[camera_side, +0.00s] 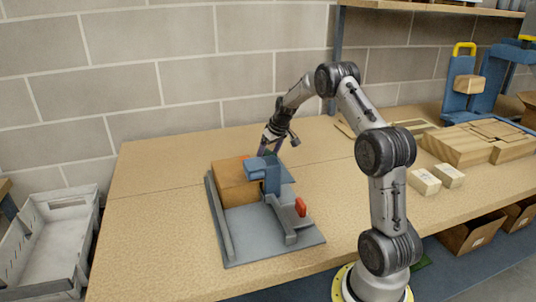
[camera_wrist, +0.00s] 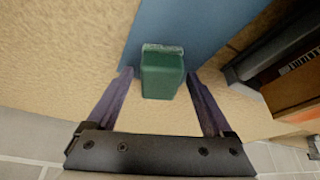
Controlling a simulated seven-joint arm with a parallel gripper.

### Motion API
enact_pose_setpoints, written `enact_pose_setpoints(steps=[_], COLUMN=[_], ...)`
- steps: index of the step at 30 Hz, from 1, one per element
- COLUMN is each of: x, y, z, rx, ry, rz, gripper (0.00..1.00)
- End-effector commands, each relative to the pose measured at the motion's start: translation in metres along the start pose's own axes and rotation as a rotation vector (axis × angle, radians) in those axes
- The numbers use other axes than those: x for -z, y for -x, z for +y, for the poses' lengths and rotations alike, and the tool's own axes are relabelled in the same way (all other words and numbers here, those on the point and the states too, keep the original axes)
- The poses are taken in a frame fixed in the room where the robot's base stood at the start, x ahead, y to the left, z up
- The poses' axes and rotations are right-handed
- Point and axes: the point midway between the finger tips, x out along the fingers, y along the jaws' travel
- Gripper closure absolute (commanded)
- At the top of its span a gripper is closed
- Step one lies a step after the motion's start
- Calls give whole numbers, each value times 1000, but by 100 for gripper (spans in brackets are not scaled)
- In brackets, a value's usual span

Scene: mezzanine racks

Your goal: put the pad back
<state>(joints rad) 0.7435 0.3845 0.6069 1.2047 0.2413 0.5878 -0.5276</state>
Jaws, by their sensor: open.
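A small green block with a pale, rough-looking edge, which looks like the pad (camera_wrist: 162,76), shows in the wrist view. It stands at the edge of a flat blue surface (camera_wrist: 185,25), with tan tabletop around it. My gripper (camera_wrist: 158,78) is open, with one dark finger on each side of the pad and visible gaps to both. I cannot tell whether the fingers are at its height. In the side view my gripper (camera_side: 268,148) points down behind the clamping fixture (camera_side: 250,245), which hides its fingertips and the pad.
The fixture has a grey base, a blue clamp (camera_side: 266,171), a red handle (camera_side: 301,207) and a brown block (camera_side: 235,190). At right are two small wooden blocks (camera_side: 424,181) and larger wooden pieces (camera_side: 455,147). A grey bin (camera_side: 50,235) stands left. Tabletop left of the fixture is clear.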

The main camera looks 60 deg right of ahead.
Motion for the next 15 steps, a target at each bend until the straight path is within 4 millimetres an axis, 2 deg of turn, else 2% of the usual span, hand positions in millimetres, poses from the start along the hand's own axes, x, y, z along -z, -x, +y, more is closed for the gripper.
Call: enact_pose_setpoints(steps=[5,8,15], x=[1,2,2], y=[3,12,58], z=[0,0,1], rx=[0,-1,-2], ry=[0,0,1], rz=[1,2,4], gripper=[15,15,15])
